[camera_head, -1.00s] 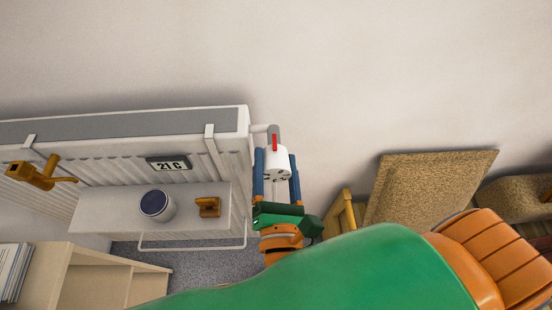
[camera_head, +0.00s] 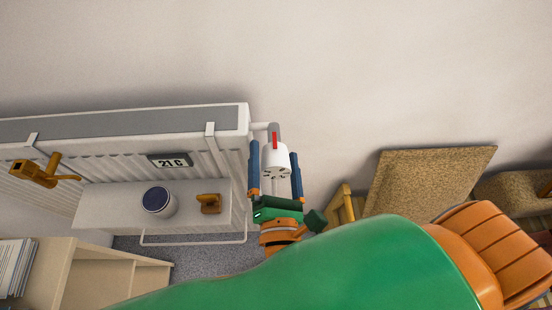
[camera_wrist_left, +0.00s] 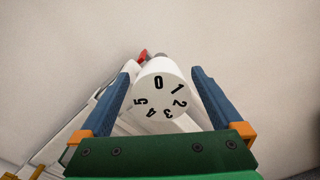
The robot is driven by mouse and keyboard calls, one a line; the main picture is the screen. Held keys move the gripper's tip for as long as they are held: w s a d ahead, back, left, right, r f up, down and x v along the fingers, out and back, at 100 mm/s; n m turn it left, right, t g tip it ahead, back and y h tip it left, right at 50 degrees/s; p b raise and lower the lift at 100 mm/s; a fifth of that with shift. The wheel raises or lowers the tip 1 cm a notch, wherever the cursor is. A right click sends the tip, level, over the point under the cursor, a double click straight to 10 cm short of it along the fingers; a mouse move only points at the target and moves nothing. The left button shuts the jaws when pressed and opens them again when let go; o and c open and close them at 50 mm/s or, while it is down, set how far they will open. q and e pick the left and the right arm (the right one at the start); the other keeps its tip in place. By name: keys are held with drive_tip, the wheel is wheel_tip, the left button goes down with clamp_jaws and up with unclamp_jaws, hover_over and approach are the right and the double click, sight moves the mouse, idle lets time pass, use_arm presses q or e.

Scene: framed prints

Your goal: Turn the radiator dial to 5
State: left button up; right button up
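The radiator dial (camera_head: 275,160) is a white cylinder on the pipe at the radiator's right end, with a red mark (camera_head: 275,142) behind it. In the left wrist view the dial face (camera_wrist_left: 160,101) carries 0 to 5. The 0 is at the top, nearest the red mark (camera_wrist_left: 143,54); the 5 is at left. My left gripper (camera_head: 274,150) is open, one blue finger on each side of the dial. The left wrist view shows gaps between both fingers (camera_wrist_left: 163,69) and the dial.
The white radiator (camera_head: 120,122) shows a 21 C display (camera_head: 170,161). A shelf (camera_head: 105,205) in front holds a dark-topped cup (camera_head: 157,203) and a brown object (camera_head: 209,203). A cork-like board (camera_head: 428,185) leans at right. A pale bookcase (camera_head: 90,275) stands at lower left.

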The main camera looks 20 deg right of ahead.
sight(276, 174)
use_arm(q)
drive_tip(key=shift+w+f, duration=0.1)
drive_tip(key=shift+w, duration=0.05)
drive_tip(key=b+v, duration=0.1)
drive_tip(key=v, duration=0.6)
drive_tip(key=shift+c, duration=0.2)
